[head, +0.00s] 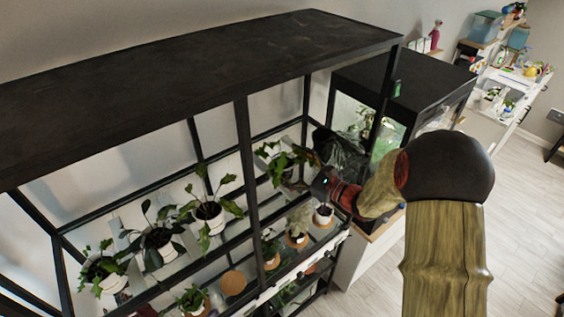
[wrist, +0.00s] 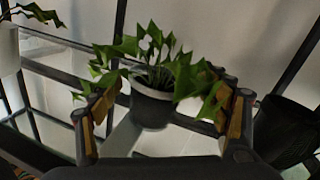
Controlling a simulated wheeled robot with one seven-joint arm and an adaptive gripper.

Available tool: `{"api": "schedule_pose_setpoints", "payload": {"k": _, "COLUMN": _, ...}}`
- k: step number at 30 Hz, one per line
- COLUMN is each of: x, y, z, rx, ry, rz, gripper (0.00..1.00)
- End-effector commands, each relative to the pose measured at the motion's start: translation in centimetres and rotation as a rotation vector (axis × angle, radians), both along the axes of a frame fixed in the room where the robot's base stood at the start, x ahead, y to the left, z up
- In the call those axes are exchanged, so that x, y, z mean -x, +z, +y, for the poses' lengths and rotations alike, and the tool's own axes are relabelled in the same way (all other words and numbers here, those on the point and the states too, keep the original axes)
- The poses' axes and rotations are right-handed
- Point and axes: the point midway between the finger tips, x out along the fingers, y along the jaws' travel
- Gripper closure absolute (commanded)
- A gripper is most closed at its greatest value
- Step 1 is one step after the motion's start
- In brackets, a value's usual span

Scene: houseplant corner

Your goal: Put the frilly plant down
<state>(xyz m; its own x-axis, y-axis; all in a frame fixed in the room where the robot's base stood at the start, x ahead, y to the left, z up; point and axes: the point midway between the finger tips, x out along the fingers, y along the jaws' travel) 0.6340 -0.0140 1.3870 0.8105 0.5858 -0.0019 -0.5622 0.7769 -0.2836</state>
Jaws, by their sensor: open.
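The frilly plant (wrist: 153,70) has jagged green leaves and sits in a dark pot with a pale rim (wrist: 151,106). In the wrist view it is upright, and my gripper (wrist: 163,103) is open with one finger on each side of the pot. Gaps show between the fingers and the pot, though leaves hang over the right finger. In the head view the plant (head: 282,163) is at the right end of the shelf's upper level, with my gripper (head: 312,163) beside it, partly hidden by my arm. The pot's base contact is not clear.
A black metal frame shelf (head: 245,155) has posts and rails close to my arm. Several other potted plants (head: 207,213) stand to the left, and small pots stand on the lower level. A glass-fronted black cabinet (head: 420,80) is to the right. Open floor (head: 525,200) lies beyond.

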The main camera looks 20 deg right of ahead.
Motion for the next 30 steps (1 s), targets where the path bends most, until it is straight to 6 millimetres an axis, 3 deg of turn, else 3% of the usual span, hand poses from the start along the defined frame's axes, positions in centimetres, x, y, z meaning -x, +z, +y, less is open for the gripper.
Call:
{"api": "schedule_pose_setpoints", "payload": {"k": 6, "x": 3.8, "y": -0.2, "z": -3.0, "rx": 0.002, "ry": -0.006, "rz": -0.002, "gripper": 0.24}}
{"api": "schedule_pose_setpoints", "payload": {"k": 13, "x": 6.7, "y": -0.1, "z": -5.0, "rx": 0.001, "ry": -0.003, "rz": -0.001, "gripper": 0.24}}
{"api": "schedule_pose_setpoints", "payload": {"k": 30, "x": 7.7, "y": 0.0, "z": -5.6, "rx": 0.001, "ry": 0.0, "rz": -0.001, "gripper": 0.24}}
